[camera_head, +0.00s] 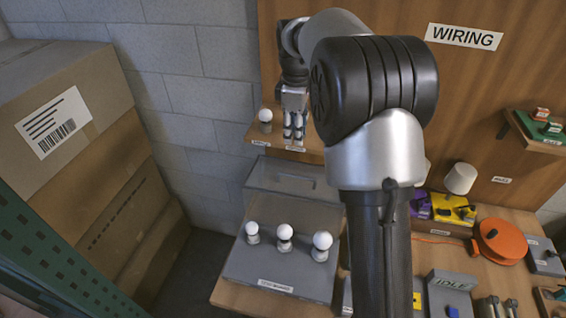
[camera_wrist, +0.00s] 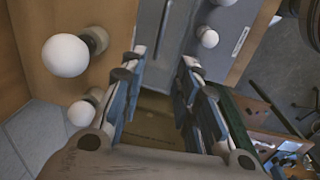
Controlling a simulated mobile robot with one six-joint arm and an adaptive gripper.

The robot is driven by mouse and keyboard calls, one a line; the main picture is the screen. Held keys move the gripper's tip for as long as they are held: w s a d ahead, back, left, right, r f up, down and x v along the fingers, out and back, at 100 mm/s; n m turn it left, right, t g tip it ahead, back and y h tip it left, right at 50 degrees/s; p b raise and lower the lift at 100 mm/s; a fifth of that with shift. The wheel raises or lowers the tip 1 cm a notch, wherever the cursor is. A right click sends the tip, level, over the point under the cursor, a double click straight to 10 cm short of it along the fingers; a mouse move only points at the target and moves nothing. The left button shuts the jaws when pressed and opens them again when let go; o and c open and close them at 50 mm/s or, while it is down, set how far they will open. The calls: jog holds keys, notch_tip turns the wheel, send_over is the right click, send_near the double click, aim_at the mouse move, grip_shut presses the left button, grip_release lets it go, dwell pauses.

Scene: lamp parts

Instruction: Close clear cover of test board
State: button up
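The test board (camera_head: 240,268) is a grey box on the bench at the lower middle of the head view, with three white bulbs standing in a row on it. Its clear cover (camera_head: 268,177) stands raised at the back edge, a see-through panel with a dark handle. My gripper (camera_head: 294,136) is above and behind the raised cover, in front of the shelf, and points down. The wrist view shows its two fingers (camera_wrist: 160,66) apart with nothing between them. Part of the grey board (camera_wrist: 225,22) shows beyond them.
A loose bulb (camera_head: 265,117) stands on the shelf left of my gripper. Stacked cardboard boxes (camera_head: 75,130) are at the left. An orange reel (camera_head: 500,241), a yellow part (camera_head: 452,207) and an IDLE box (camera_head: 451,281) occupy the bench at the right.

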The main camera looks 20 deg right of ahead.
aim_at(295, 176)
jog(key=f+b, duration=0.1)
jog(key=f, duration=1)
jog(key=w+d+f+b, duration=0.1)
jog(key=f, duration=0.4)
jog(key=shift+f+b, duration=0.3)
jog(key=shift+f, duration=0.1)
jog(key=shift+c, duration=0.5)
grip_shut()
